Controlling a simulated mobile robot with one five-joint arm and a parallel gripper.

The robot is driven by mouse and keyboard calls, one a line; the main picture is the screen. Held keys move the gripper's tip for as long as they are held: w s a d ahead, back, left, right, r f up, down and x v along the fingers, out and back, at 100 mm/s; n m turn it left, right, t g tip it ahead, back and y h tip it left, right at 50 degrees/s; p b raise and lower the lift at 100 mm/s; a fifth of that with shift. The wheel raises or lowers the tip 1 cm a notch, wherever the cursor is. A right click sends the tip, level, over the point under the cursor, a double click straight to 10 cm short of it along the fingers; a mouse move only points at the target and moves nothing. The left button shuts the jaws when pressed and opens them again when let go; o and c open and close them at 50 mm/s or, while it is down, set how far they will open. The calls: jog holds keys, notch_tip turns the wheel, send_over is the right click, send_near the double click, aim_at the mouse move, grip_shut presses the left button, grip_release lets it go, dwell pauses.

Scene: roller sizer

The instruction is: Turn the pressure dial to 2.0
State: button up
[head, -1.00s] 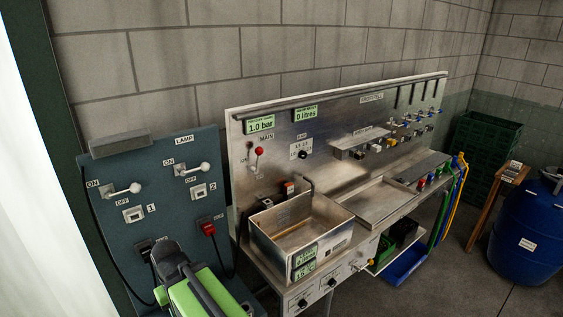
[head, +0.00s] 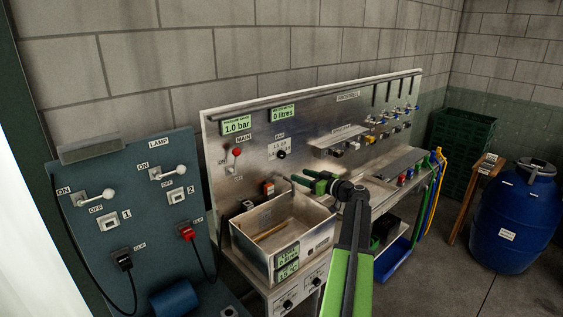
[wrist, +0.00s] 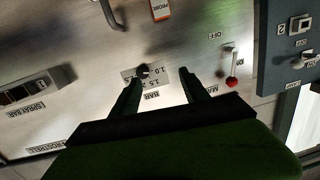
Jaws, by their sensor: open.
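The pressure dial (head: 281,154) is a small black knob on a white numbered plate marked BAR, on the upright steel panel. It also shows in the wrist view (wrist: 144,70), where the panel appears upside down. The knob's exact pointing is too small to read. The pressure gauge display (head: 237,125) reads 1.0 bar. My gripper (head: 301,180) is open and empty, below and right of the dial in the head view. In the wrist view my gripper's fingertips (wrist: 160,83) stand apart; the knob lies just beyond them, nearer the left finger. No contact is visible.
The red-knobbed MAIN lever (head: 237,154) is left of the dial; it also shows in the wrist view (wrist: 231,82). A steel basin (head: 262,255) lies below. The water meter (head: 283,113) reads 0 litres.

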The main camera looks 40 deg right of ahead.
jog(key=h, duration=0.2)
send_near(283, 155)
jog(key=shift+t, duration=0.4)
jog(key=w, duration=0.5)
jog(key=w+d, duration=0.1)
jog(key=w, duration=0.2)
jog(key=shift+w+f, duration=0.25)
jog(key=shift+f, duration=0.15)
jog(key=shift+c, duration=0.2)
